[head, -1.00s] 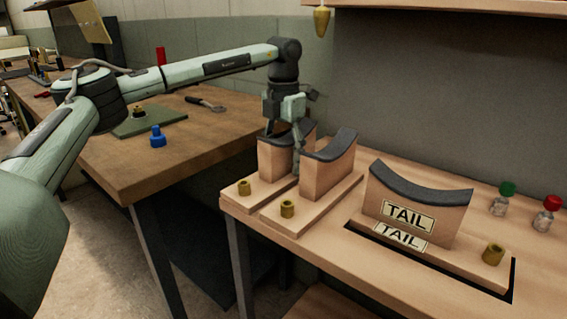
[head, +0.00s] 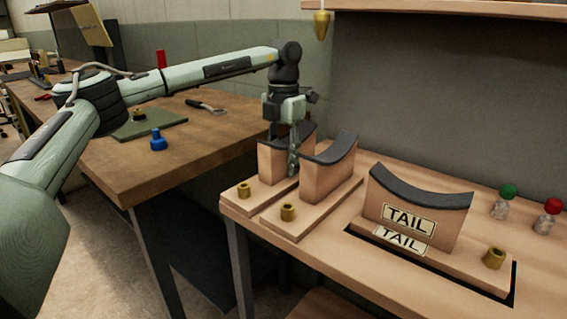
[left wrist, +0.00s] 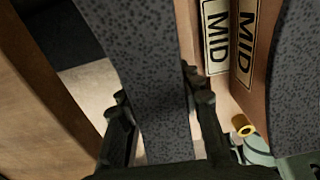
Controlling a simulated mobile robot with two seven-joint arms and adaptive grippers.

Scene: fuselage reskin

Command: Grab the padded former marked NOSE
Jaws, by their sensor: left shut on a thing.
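Three wooden formers with dark curved pads stand on the right bench. My left gripper (head: 290,160) points down over the leftmost padded former (head: 272,162) and is shut on its upper part. In the left wrist view my left gripper (left wrist: 160,98) has one finger on each side of the speckled pad (left wrist: 160,125). No label shows on this former, so I cannot read NOSE. The middle former (head: 325,181) stands close on its right; MID labels (left wrist: 244,45) show on that side in the left wrist view. My right gripper is not in view.
The TAIL former (head: 425,215) stands farther right in a dark-outlined place. Brass knobs (head: 288,212) sit on the bases. Small bottles with green (head: 507,190) and red caps stand at the back right. A brass plumb-shaped piece (head: 321,24) hangs above. The gap to the middle former is narrow.

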